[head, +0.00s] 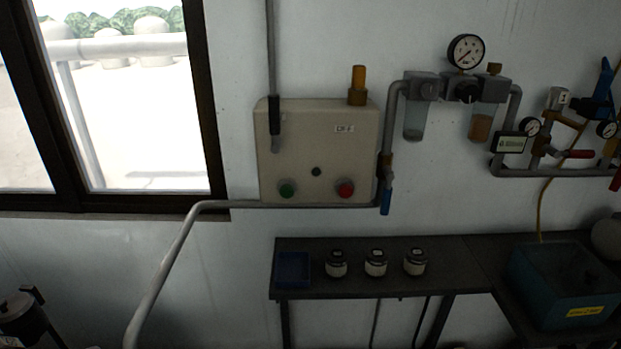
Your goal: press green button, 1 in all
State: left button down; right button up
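The green button (287,189) is on the lower left of a beige control box (317,150) mounted on the wall. A red button (345,189) sits on the same box to its right, with a small dark round fitting (316,171) between and above them. The front of the green button is unobstructed in the head view. Neither of my grippers shows clearly in the head view.
A grey pipe (190,225) runs just below the box and bends down to the left. A blue-handled valve (386,198) hangs at the box's right. A dark bench (385,284) below holds a blue tray (292,284) and three jars (375,263). Gauges (466,51) are at right.

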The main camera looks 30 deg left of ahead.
aim_at(286, 191)
jog(key=i+l, duration=0.15)
jog(key=i, duration=0.75)
jog(key=u, duration=1.5)
